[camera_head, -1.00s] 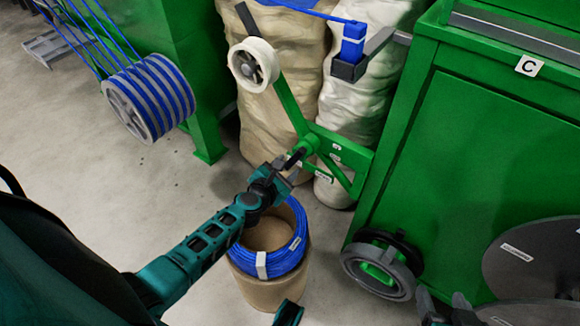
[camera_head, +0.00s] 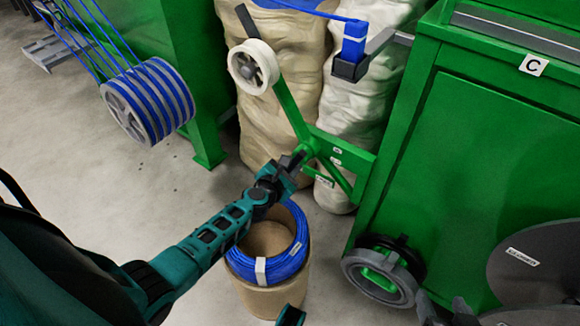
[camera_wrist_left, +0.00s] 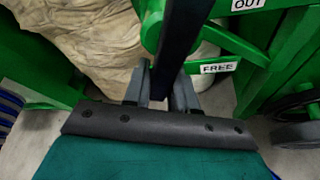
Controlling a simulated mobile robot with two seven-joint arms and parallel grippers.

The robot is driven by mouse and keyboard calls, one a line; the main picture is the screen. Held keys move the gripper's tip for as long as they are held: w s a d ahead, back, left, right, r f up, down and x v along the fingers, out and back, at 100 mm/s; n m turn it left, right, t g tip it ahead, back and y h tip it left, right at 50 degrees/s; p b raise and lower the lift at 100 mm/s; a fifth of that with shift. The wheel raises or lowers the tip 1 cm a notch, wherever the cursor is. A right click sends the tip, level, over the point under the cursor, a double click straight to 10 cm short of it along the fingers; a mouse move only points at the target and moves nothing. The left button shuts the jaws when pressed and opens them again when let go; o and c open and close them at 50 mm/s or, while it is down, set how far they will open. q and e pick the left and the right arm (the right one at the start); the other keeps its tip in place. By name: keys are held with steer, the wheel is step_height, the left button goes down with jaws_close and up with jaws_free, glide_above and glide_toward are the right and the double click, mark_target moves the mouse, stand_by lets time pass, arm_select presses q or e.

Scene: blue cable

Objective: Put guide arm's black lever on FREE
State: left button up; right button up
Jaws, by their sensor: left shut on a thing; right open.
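The green guide arm (camera_head: 291,108) carries a white roller (camera_head: 253,67) at its upper end and pivots at a green hub beside the green machine. My left gripper (camera_head: 290,165) is at the hub, shut on the black lever. The lever (camera_wrist_left: 182,40) runs down between the fingers in the left wrist view (camera_wrist_left: 160,97). The FREE label (camera_wrist_left: 215,68) is just right of the lever there, and the OUT label (camera_wrist_left: 248,4) is higher up. The lever's held end is hidden by the gripper. My right gripper (camera_head: 444,312) is open and empty at the bottom edge, partly cut off.
A cardboard drum (camera_head: 262,299) with a blue cable coil (camera_head: 285,262) stands below my left gripper. Pale sacks (camera_head: 275,120) stand behind the guide arm. The green cabinet (camera_head: 470,180) marked C fills the right, with reels at its foot.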

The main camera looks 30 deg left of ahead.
arm_select(q)
jaws_close()
steer(key=shift+s+d+f+n+h+p, duration=0.1)
steer(key=shift+d+n+h+p, duration=0.45)
steer(key=shift+n, duration=0.45)
steer(key=shift+s+d+n+g+h+p, duration=0.1)
steer(key=shift+d+n+h+p, duration=0.45)
steer(key=shift+n, duration=0.3)
steer(key=shift+s+d+n+g+h+p, duration=0.1)
steer(key=shift+d+n+h+p, duration=0.25)
steer(key=shift+n+h, duration=0.45)
steer(key=shift+d+n+g+h+p, duration=0.1)
steer(key=shift+d+n+h+p, duration=0.4)
steer(key=shift+n, duration=0.45)
steer(key=o, duration=0.7)
jaws_free()
